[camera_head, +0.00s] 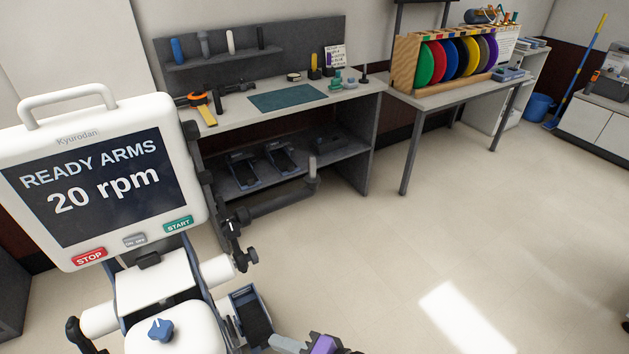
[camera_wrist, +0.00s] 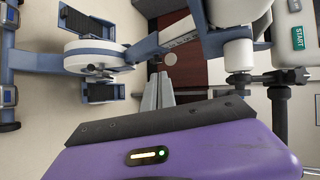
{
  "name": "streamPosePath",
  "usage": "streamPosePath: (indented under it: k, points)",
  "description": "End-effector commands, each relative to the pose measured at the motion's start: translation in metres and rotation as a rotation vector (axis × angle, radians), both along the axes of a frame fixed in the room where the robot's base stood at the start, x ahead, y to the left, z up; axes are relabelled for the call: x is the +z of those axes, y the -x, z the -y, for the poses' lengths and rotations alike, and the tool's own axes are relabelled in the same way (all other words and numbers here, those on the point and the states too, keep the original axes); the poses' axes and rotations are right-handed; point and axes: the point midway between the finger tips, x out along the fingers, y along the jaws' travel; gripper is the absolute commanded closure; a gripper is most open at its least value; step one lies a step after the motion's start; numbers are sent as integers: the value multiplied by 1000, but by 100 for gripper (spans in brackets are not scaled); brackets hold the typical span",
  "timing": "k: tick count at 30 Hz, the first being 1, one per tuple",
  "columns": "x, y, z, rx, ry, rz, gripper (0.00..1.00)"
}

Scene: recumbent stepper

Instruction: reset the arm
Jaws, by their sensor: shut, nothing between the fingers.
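My gripper (camera_head: 283,342) shows at the bottom edge of the head view, with grey fingers and a purple body. It is shut and empty. In the wrist view its grey fingers (camera_wrist: 157,92) point up together beyond the purple housing. The recumbent stepper's white console (camera_head: 100,175) reads "READY ARMS 20 rpm". A dark grey arm (camera_head: 275,204) with an upturned grip reaches right from behind the console. A black knob (camera_head: 252,256) sits below it. In the head view my gripper is below and right of these, apart from them. In the wrist view, the stepper's pedals (camera_wrist: 85,20) show at upper left.
A workbench (camera_head: 350,98) with tools and a green mat stands behind the stepper. A table (camera_head: 440,98) with coloured discs is farther right. A blue bucket (camera_head: 540,107) stands at the far right. The floor (camera_head: 450,230) right of the stepper is clear.

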Motion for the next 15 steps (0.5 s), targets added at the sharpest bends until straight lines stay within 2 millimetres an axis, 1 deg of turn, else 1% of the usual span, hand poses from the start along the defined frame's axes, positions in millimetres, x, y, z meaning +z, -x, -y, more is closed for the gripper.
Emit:
streamPosePath:
  k: [4,8,9,11,12,14,15]
  points:
    - [-4,-9,45,-144,164,197,100]
    - [-1,-1,94,-260,330,364,100]
    - [1,4,110,-291,383,414,100]
    - [8,16,133,-334,465,490,100]
    - [14,25,148,-363,520,540,100]
    - [24,41,170,-397,605,613,100]
    - [32,52,184,-417,659,660,100]
